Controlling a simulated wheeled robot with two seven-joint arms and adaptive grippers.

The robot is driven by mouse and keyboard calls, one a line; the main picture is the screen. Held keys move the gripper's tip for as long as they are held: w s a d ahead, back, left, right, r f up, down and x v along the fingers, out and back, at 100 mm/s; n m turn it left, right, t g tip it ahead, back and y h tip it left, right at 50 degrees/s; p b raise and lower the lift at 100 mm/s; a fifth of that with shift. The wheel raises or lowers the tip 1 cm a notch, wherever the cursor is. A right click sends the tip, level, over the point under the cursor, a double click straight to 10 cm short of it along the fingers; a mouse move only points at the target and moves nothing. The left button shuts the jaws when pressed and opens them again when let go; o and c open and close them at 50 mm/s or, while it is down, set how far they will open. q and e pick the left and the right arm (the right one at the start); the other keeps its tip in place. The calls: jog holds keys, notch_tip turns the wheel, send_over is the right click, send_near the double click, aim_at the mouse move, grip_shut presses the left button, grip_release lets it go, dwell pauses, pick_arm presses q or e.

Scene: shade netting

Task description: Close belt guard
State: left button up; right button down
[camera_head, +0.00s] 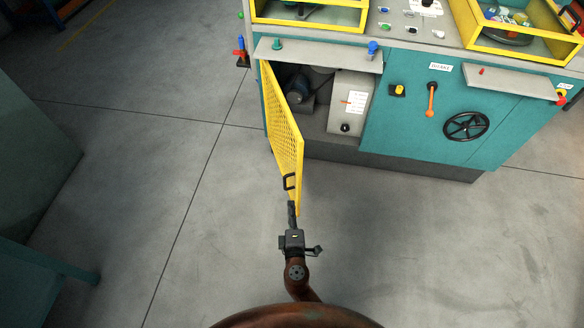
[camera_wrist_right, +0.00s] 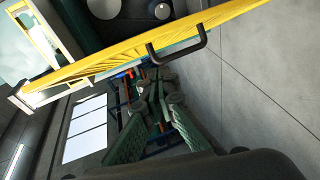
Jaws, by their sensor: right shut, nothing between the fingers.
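The belt guard (camera_head: 283,132) is a yellow mesh door, swung open on the left of the teal machine's front opening. Its black handle (camera_head: 289,182) is near the free end, on the face toward the left. My right gripper (camera_head: 292,208) is shut and empty, just beyond the guard's free end and close to the handle. In the right wrist view the guard (camera_wrist_right: 110,65) crosses the picture diagonally, with its handle (camera_wrist_right: 182,52) near the fingers. The finger tips (camera_wrist_right: 155,85) look apart from the handle, but contact with the guard's edge is unclear. My left gripper is not in view.
The open compartment holds a dark motor (camera_head: 297,90) and a grey box (camera_head: 350,103). A grey ledge (camera_head: 320,55) sticks out above it. A black handwheel (camera_head: 466,126) and an orange lever (camera_head: 431,100) are to the right. The floor (camera_head: 400,240) is clear.

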notch_tip(320, 180, up, 8)
jog(key=a+t, duration=0.2)
jog(key=a, duration=0.1)
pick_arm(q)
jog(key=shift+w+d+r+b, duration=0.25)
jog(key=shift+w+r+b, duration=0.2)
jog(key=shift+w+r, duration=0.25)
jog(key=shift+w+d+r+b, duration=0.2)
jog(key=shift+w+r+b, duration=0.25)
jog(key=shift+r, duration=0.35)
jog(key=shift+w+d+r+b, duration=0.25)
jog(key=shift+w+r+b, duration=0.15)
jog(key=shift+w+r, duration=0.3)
pick_arm(e)
jog(key=w+d+n, duration=0.1)
jog(key=w+d, duration=0.3)
jog(key=w, duration=0.7)
jog(key=shift+w+d, duration=0.15)
jog(key=shift+w, duration=0.1)
jog(key=shift+d, duration=0.15)
